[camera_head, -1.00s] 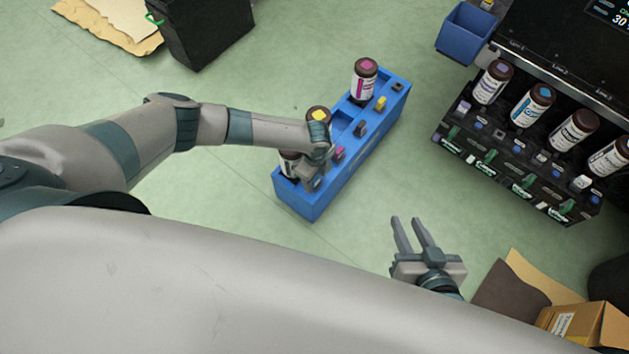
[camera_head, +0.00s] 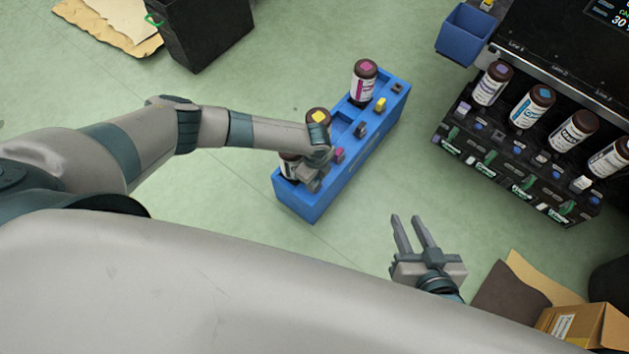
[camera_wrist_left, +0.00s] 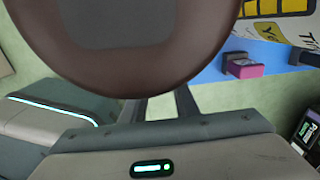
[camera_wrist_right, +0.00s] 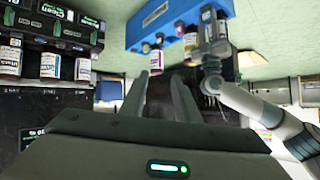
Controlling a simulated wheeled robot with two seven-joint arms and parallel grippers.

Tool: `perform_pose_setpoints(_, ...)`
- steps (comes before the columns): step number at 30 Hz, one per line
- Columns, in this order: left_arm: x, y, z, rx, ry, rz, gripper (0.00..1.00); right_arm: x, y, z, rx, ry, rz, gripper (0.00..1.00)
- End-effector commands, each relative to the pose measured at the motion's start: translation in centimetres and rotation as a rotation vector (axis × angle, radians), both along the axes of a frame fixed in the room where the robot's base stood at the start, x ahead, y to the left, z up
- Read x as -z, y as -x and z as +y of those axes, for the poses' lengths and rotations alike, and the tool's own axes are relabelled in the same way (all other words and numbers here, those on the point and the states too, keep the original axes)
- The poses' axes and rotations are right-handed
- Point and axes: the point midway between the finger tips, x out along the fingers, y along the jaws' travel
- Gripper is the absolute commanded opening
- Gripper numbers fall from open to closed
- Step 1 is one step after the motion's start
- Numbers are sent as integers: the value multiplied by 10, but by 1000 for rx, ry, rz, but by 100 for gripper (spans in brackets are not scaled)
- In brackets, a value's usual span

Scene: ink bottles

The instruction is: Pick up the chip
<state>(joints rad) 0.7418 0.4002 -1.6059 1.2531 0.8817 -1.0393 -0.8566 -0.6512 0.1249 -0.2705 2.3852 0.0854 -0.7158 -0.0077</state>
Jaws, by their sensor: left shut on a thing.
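A long blue rack (camera_head: 327,186) stands on the floor with brown bottles and a row of small chips. A magenta chip (camera_head: 339,154), a dark chip (camera_head: 360,130) and a yellow chip (camera_head: 380,103) sit along its right side. My left gripper (camera_head: 311,184) is at the rack's near end, beside the nearest bottle (camera_head: 288,166). It is shut on a chip, which its fingers mostly hide. In the left wrist view a large brown bottle cap (camera_wrist_left: 130,50) covers the fingertips; the magenta chip (camera_wrist_left: 245,70) shows to the right. My right gripper (camera_head: 412,220) is open and empty, away from the rack.
A black machine (camera_head: 520,165) with bottles and chips stands at the right, with a blue bin (camera_head: 464,33) on its side. A black box (camera_head: 205,30) is at the top left. A cardboard box (camera_head: 585,322) lies at the lower right. Green floor is clear around the rack.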

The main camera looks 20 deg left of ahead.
Motion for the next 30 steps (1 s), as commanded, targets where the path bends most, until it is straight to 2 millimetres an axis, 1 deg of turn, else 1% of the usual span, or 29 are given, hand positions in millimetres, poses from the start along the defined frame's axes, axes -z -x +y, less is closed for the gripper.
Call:
perform_pose_setpoints(5, -2, 0, 0, 0, 0, 0, 6, 0, 1, 0, -1, 1, 5, 29)
perform_pose_setpoints(10, -10, 0, 0, 0, 1, -1, 6, 5, 5, -3, 1, 11, 42, 29)
perform_pose_setpoints(14, -22, 0, 0, 0, 0, 0, 6, 14, 13, -9, 4, 27, 112, 29)
perform_pose_setpoints(19, -45, -1, 0, 0, 3, -1, 6, 27, 30, -17, 2, 54, 229, 29)
perform_pose_setpoints(21, -53, 2, -20, 5, 4, -1, 6, 30, 32, -19, 2, 63, 247, 29)
perform_pose_setpoints(30, -88, 8, -78, 3, 3, -1, 6, 35, 38, -29, 7, 101, 302, 29)
